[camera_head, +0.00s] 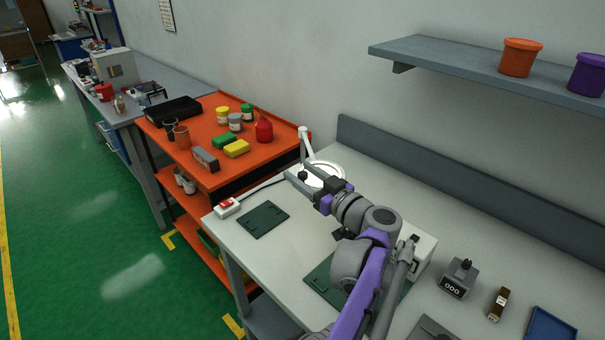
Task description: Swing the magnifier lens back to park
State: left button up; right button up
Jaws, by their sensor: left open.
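The magnifier has a white post and arm (305,146) at the table's back left corner. Its round, white-rimmed lens (325,166) is over the table just in front of the post. A small dark knob (303,175) shows at the lens's near left edge. My left gripper (297,177) is open, with its fingers reaching left beside the knob and the near rim. I cannot tell if they touch. My purple and grey left arm hides part of the table. My right gripper is not in view.
On the white table (270,270) are a red-switch box (228,207), a dark green mat (264,219), a counter block (458,278) and a blue tray (551,325). An orange cart (190,135) stands left. A grey shelf (450,62) overhangs the right.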

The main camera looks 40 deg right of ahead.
pick_arm(q)
jog(key=s, duration=0.7)
jog(key=shift+s+d, duration=0.15)
jog(key=shift+s, duration=0.05)
